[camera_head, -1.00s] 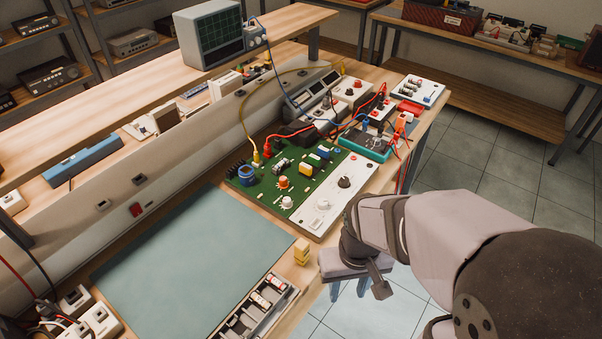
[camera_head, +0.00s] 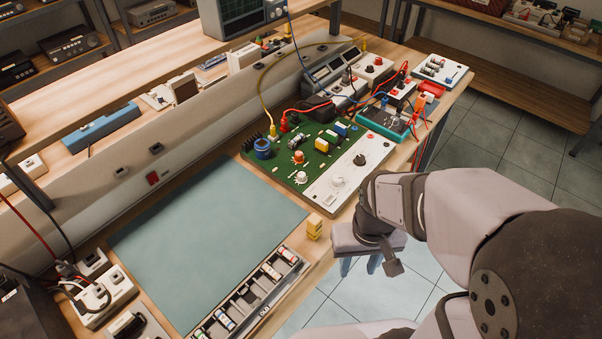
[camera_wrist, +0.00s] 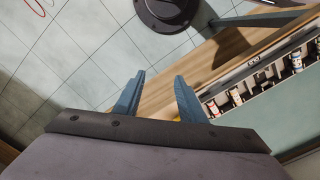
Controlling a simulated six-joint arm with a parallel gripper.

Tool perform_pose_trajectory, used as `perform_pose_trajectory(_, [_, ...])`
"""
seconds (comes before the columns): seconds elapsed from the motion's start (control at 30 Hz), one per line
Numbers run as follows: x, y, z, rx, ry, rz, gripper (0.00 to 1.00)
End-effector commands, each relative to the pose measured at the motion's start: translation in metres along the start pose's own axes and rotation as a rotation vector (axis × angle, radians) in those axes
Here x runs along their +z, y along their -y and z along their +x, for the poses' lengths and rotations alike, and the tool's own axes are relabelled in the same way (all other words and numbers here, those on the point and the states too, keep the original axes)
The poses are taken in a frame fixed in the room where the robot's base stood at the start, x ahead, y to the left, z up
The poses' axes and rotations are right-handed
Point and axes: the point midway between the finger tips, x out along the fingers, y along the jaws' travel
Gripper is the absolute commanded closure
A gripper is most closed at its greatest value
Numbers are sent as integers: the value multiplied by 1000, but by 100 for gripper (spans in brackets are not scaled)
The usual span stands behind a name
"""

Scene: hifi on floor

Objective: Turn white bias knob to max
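A green circuit board (camera_head: 318,148) with a white panel (camera_head: 325,198) along its near side lies on the bench in the head view. One white knob (camera_head: 338,182) sits on the white panel and another white knob (camera_head: 301,177) sits on the green part. Their labels are too small to read, so I cannot tell which is the bias knob. My gripper (camera_head: 359,266) points down beyond the bench's front edge, apart from the board. The wrist view shows my gripper (camera_wrist: 160,82) open and empty, with both blue fingers spread. No knob shows in the wrist view.
An orange knob (camera_head: 298,157) and a black knob (camera_head: 360,159) are close to the white ones. Yellow blocks (camera_head: 314,226) and a parts tray (camera_head: 250,298) lie along the front edge. Loose leads cross the board's far end. The teal mat (camera_head: 205,240) is clear.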

Motion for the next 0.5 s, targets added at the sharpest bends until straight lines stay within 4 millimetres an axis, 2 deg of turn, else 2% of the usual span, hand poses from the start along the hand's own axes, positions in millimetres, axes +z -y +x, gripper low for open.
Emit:
perform_pose_trajectory(0.17, [-5,0,-2,0,0,-22,63])
perform_pose_trajectory(0.27, [-18,2,-7,0,1,-86,63])
perform_pose_trajectory(0.37, [-43,5,-16,0,0,-204,63])
perform_pose_trajectory(0.5, [-92,13,-29,0,1,-454,63])
